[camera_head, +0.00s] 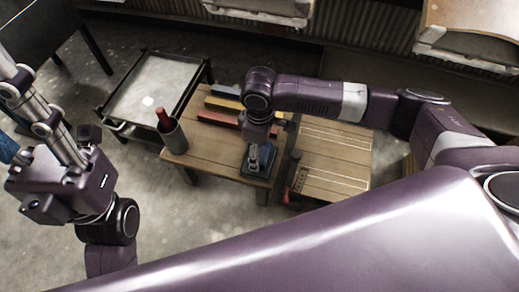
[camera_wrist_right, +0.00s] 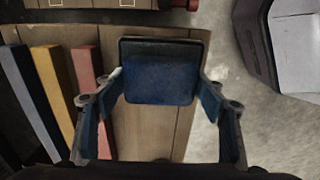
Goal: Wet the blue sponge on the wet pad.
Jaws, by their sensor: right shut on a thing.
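The blue sponge (camera_wrist_right: 160,80) is a rounded block between the fingers of my right gripper (camera_wrist_right: 161,88) in the right wrist view. The fingers, with blue inner faces, are shut on its two sides. A dark, flat, square pad (camera_wrist_right: 190,48) lies directly behind the sponge; I cannot tell whether the sponge presses on it. In the head view the right gripper (camera_head: 255,160) points down over the pad (camera_head: 245,168) at the table's front edge, and mostly hides the sponge. My left gripper (camera_head: 45,150) is at the left, away from the table, its fingertips cut off by the frame.
Blue, yellow and red bars (camera_head: 218,118) lie at the back of the wooden table (camera_head: 205,150). A grey cup (camera_head: 174,138) with a red-topped item stands at its left edge. A low table with a pale top (camera_head: 155,85) is behind left; another slatted wooden surface (camera_head: 335,160) is at right.

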